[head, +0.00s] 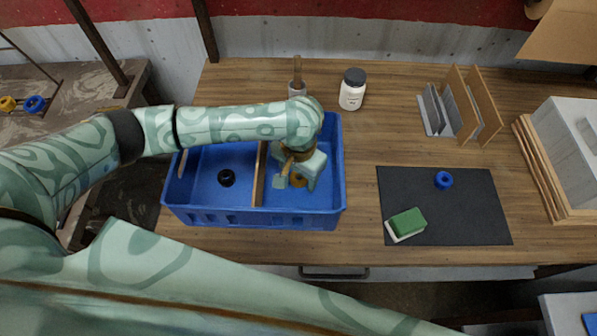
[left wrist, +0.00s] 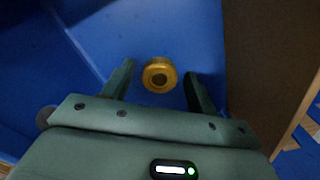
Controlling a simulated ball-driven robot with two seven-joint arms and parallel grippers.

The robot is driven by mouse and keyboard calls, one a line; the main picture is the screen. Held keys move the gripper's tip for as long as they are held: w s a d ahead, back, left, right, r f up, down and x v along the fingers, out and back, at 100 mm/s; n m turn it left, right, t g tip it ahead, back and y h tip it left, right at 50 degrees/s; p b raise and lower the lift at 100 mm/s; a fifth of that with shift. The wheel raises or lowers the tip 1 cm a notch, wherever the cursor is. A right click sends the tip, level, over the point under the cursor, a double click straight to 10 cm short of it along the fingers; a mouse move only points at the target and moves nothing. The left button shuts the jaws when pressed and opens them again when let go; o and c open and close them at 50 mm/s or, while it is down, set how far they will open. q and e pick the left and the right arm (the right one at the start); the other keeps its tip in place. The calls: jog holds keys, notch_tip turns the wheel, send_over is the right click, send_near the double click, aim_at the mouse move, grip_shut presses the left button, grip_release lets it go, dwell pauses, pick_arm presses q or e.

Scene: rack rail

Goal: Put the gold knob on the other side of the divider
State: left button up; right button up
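The gold knob (head: 298,181) is on the floor of the right compartment of the blue crate (head: 250,218). The wooden divider (head: 259,178) stands just left of it, splitting the crate in two. My left gripper (head: 297,178) reaches down into that right compartment over the knob. In the left wrist view, the gold knob (left wrist: 160,74) shows between the two spread fingers (left wrist: 158,88), with a gap on each side. The divider (left wrist: 262,75) stands at the right of that view. My right gripper is not in view.
A black knob (head: 226,177) lies in the crate's left compartment, with bare floor around it. A white jar (head: 352,89) and a holder with a wooden handle (head: 297,85) stand behind the crate. A dark mat (head: 470,215) to the right holds a blue ring (head: 443,180) and a green-and-white block (head: 406,224).

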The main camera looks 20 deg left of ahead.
aim_at(298, 177)
pick_arm(q)
jog(key=shift+r, duration=0.15)
notch_tip(298, 177, up, 12)
jog(key=p, duration=0.6)
